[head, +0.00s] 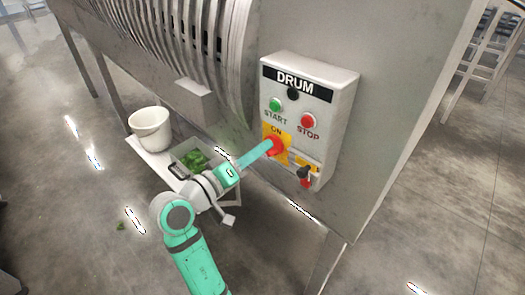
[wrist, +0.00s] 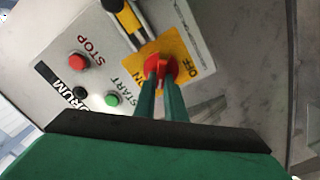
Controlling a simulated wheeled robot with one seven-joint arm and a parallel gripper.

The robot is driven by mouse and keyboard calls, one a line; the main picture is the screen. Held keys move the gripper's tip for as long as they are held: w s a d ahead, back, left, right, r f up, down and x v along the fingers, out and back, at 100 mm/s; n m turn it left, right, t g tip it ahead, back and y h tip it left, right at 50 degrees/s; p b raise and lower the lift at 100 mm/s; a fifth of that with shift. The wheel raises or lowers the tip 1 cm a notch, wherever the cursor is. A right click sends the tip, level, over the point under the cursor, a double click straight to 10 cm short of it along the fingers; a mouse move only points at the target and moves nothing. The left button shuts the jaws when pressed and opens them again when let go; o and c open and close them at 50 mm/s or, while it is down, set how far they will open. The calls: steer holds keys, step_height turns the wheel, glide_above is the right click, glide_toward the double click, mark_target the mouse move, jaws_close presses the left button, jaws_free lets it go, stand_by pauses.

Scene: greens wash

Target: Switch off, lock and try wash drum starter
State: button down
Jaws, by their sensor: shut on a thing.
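The drum starter is a light grey box (head: 340,105) on the machine's side, labelled DRUM. It has a green START button (head: 275,104) and a red STOP button (head: 308,121). Below them a red rotary switch (head: 277,146) sits on a yellow plate marked ON and OFF; it also shows in the wrist view (wrist: 161,66). My gripper (head: 268,148) is shut on the red switch, a fingertip on either side in the wrist view (wrist: 161,80). The fingers partly cover the switch, and I cannot tell its exact setting. A yellow, black and red item (head: 304,172) hangs at the box's lower right.
A round black part (head: 293,94) sits between the buttons and the label. A white bucket (head: 151,130) and a bin of green leaves (head: 194,160) stand on a low stand behind my arm.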

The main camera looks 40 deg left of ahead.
steer(key=shift+w+a+f+n, duration=0.1)
steer(key=shift+f+n, duration=0.05)
steer(key=shift+n, duration=1.75)
steer(key=shift+f+n, duration=0.1)
steer(key=shift+n, duration=1.8)
steer(key=shift+w, duration=0.15)
